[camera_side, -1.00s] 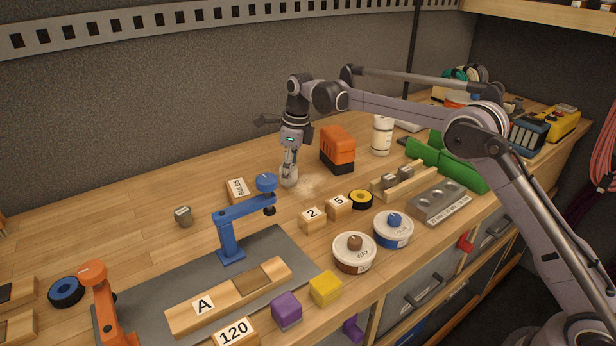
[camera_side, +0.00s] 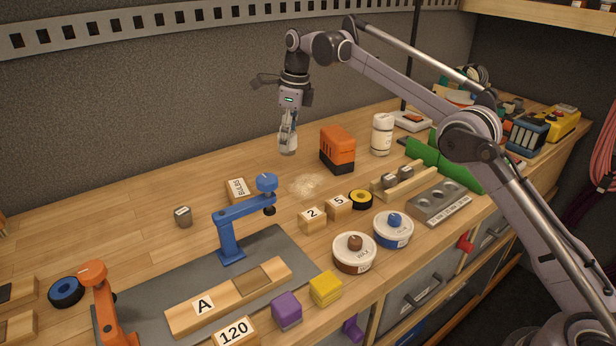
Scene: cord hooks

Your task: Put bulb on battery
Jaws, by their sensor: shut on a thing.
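My gripper (camera_side: 288,136) is shut on the bulb (camera_side: 287,149), a pale, glassy thing at its fingertips. My fingers hide the upper part of the bulb. The gripper points down and holds the bulb above the bench. An orange and black block (camera_side: 337,150), which looks like the battery, stands on the bench to the right of the bulb, apart from it.
A pale dust pile (camera_side: 307,185) lies on the bench below and right of the bulb. A white bottle (camera_side: 381,134) stands right of the orange block. A blue clamp (camera_side: 229,232) and numbered blocks (camera_side: 312,219) are nearer the front. The bench at left is mostly clear.

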